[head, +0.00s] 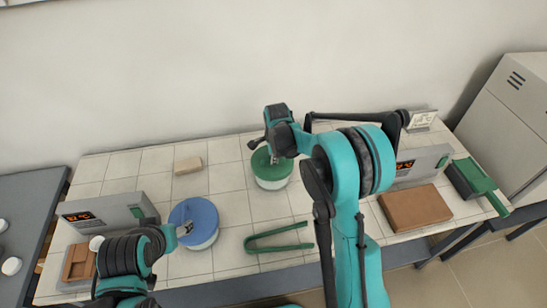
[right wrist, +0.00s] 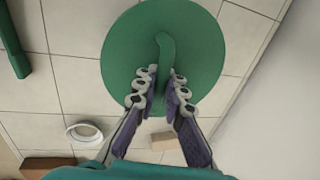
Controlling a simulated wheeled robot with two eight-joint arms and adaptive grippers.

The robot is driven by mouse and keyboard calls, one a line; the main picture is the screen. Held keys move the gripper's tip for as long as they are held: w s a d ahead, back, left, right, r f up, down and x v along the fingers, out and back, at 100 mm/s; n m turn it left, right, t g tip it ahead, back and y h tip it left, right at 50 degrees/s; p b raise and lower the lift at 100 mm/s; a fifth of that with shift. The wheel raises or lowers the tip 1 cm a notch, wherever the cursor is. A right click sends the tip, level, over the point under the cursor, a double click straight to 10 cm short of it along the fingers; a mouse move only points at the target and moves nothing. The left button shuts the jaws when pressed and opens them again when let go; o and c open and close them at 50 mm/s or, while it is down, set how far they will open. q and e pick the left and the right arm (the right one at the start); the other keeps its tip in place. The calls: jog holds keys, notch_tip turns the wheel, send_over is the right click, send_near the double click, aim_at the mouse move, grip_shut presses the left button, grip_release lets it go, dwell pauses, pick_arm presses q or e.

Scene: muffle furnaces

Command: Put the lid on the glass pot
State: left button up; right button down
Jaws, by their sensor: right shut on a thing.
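The round green lid (head: 268,158) is over a pale glass pot (head: 272,184) at the middle back of the table. My right gripper (head: 267,140) is above it. In the right wrist view, the gripper (right wrist: 163,88) is shut on the lid's raised green handle, with the lid (right wrist: 195,45) spread beneath the fingers. The lid hides the pot's mouth, and I cannot tell whether it rests on the rim. My left gripper (head: 184,229) is at the edge of a round blue top (head: 196,212); its fingers are too small to read.
Green tongs (head: 278,240) lie in front of the pot. A beige block (head: 188,165) is at the back left. Furnace units (head: 108,212) (head: 425,163) stand at both sides. A brown slab (head: 414,207) is at right. A white ring (right wrist: 83,136) shows in the wrist view.

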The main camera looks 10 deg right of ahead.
jog(key=shift+f, duration=0.15)
jog(key=c, duration=1.5)
grip_release()
jog(key=shift+c, duration=0.2)
notch_tip(320, 180, up, 12)
jog(key=s, duration=0.2)
jog(key=s+d+r+n+t+b, duration=0.1)
jog(key=s+r+n, duration=0.1)
jog(key=s+n, duration=0.35)
jog(key=s+d+r+n+t+b, duration=0.1)
jog(key=s+d+r+n+t, duration=0.15)
jog(key=s, duration=0.65)
jog(key=s+f+n+t+b, duration=0.1)
jog(key=s+f+n+b, duration=0.1)
jog(key=s+f+n, duration=0.4)
jog(key=s+d+n, duration=0.1)
jog(key=s+n, duration=0.3)
jog(key=s, duration=0.2)
jog(key=shift+s, duration=0.35)
